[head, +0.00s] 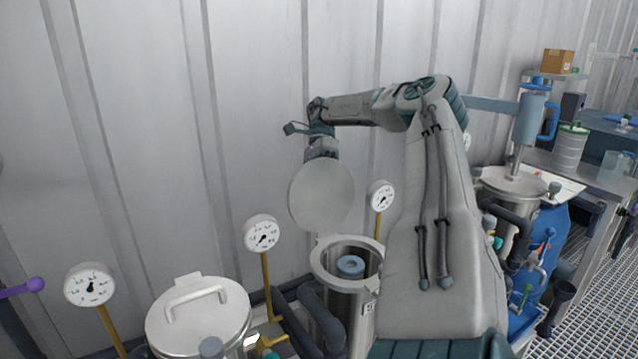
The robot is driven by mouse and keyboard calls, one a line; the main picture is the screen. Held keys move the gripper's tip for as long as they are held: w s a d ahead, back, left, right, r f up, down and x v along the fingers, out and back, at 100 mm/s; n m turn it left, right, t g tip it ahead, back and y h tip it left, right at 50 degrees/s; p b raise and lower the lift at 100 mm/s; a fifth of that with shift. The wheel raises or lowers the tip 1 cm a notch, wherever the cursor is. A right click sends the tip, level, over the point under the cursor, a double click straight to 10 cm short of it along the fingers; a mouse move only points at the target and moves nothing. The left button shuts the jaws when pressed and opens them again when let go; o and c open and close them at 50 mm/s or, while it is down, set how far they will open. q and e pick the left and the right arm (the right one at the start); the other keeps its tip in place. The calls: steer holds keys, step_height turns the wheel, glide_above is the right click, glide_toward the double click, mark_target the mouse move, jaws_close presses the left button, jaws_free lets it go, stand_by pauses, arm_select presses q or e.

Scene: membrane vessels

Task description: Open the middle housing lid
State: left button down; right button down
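The middle housing (374,268) is a steel cylinder standing open, with a blue ring-shaped part (350,266) visible inside. Its round grey lid (321,196) stands raised, nearly upright, above the back left of the opening, with its flat underside facing me. My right arm reaches over from the right, and my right gripper (321,150) points down at the lid's top edge. Its fingertips and the lid's handle are hidden behind the lid, so I cannot tell whether it grips anything. My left gripper is not in view.
A closed housing with a handled lid (198,325) stands at the front left. Another housing (513,184) is at the right, beyond my arm. Gauges on yellow stems (262,234) stand nearby. A corrugated wall (250,90) is close behind.

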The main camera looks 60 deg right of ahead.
steer(key=shift+w+d+r, duration=0.1)
steer(key=shift+w+r, duration=0.05)
steer(key=shift+r, duration=0.15)
steer(key=c, duration=1.5)
jaws_free()
steer(key=shift+w, duration=0.1)
steer(key=shift+o, duration=0.2)
steer(key=shift+w+f, duration=0.1)
steer(key=shift+f, duration=0.05)
